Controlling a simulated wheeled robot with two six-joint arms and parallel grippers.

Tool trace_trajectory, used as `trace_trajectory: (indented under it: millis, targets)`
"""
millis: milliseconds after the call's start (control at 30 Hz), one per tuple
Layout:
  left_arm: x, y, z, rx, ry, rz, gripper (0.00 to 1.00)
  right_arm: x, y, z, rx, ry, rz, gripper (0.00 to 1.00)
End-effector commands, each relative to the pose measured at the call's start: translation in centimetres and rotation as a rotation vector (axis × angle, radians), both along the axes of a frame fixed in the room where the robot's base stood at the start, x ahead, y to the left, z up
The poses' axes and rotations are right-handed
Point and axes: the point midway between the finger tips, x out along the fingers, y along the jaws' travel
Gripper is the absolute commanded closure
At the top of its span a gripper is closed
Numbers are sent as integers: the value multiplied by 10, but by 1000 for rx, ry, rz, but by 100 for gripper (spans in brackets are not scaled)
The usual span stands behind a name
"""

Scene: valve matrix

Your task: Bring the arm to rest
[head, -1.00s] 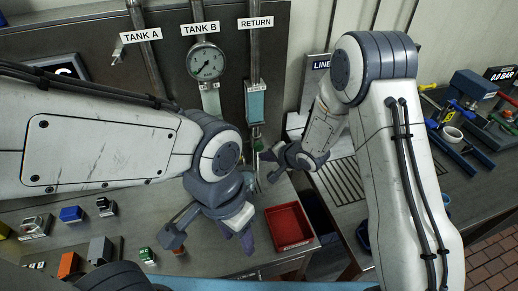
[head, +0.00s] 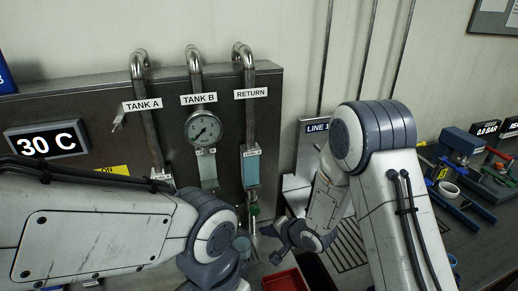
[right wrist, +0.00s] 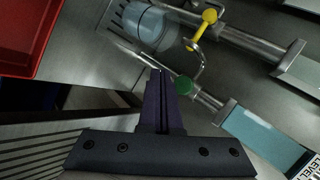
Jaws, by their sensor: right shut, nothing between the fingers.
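My right arm comes in from the right in the head view. Its right gripper (head: 270,242) hangs low in front of the RETURN pipe (head: 248,125). In the right wrist view the right gripper's fingers (right wrist: 160,82) are together with nothing between them. They point toward a green knob (right wrist: 184,86) on a valve line, but I cannot tell the gap. My left arm (head: 100,230) lies across the lower left of the head view. Its wrist (head: 213,240) is at the lower edge, and its fingers are out of frame.
A red tray (head: 287,281) sits below the right gripper. A panel holds a gauge (head: 203,130) and a blue level tube (head: 251,170). The right wrist view shows a clear container (right wrist: 150,25) and a yellow handle (right wrist: 208,17). A cluttered bench (head: 480,225) lies at right.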

Motion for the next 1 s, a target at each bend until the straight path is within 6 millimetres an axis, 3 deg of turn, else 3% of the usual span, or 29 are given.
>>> trace_trajectory:
  millis: [167,267,367,500,700,833,1000]
  targets:
    - [0,0,-9,0,0,0,50,-12,2,18,-195,-40,90,100]
    - [0,0,-18,0,0,0,50,-38,0,37,-391,-50,200,100]
    - [0,0,-26,0,0,0,50,-77,-4,55,-570,-27,344,100]
    - [0,0,-37,0,0,0,50,-150,-12,76,-741,36,598,100]
    - [0,0,-47,0,0,0,50,-252,-24,95,-816,113,980,100]
    - [0,0,-50,0,0,0,50,-290,-30,101,-812,136,1136,100]
    - [0,0,-50,0,0,0,50,-305,-33,104,-807,146,1198,100]
